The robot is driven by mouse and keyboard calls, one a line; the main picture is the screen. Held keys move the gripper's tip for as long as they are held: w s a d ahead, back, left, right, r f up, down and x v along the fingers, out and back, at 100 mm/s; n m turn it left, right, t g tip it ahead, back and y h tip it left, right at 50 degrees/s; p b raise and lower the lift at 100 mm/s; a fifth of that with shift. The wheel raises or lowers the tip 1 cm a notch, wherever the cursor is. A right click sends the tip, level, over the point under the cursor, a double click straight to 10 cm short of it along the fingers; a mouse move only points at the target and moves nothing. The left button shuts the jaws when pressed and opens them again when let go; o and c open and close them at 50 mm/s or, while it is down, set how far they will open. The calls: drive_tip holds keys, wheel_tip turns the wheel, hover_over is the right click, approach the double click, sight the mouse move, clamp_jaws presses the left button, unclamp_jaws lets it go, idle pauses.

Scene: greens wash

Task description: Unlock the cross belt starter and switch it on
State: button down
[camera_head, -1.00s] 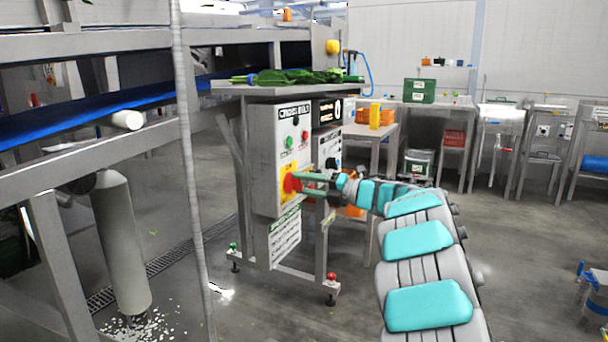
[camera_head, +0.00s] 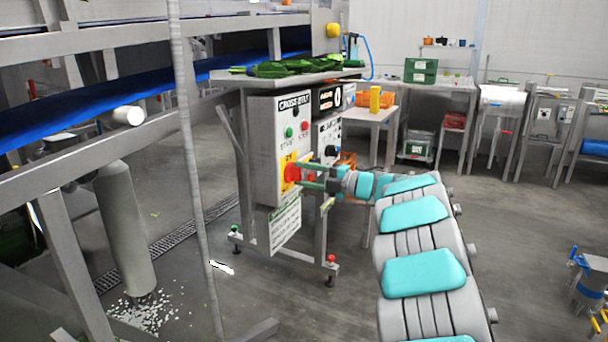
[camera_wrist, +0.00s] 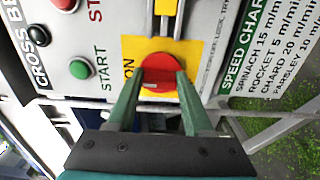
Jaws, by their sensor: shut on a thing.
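The grey cross belt starter box (camera_head: 264,120) stands upright on a metal frame, with a "CROSS BELT" label, a green START button (camera_head: 289,132) and a red stop button (camera_head: 304,127). Below these is a red rotary knob (camera_head: 292,173) on a yellow plate (camera_wrist: 196,50). My gripper (camera_head: 300,175) is shut on the red knob, its green fingers on either side of it. In the wrist view, "ON" is printed beside the knob (camera_wrist: 160,70). A yellow piece with a dark edge (camera_wrist: 166,8) sits near the plate; I cannot tell whether it is a lock.
A speed chart (camera_head: 285,226) hangs below the box. A second control box (camera_head: 328,140) stands close on the right. Greens (camera_head: 285,68) lie on the shelf above. The blue belt (camera_head: 60,115) and its frame fill the left.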

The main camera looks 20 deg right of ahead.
drive_tip(key=shift+c, duration=1.5)
unclamp_jaws()
drive_tip(key=b+v, duration=0.1)
drive_tip(key=v, duration=0.6)
drive_tip(key=shift+s+d, duration=0.3)
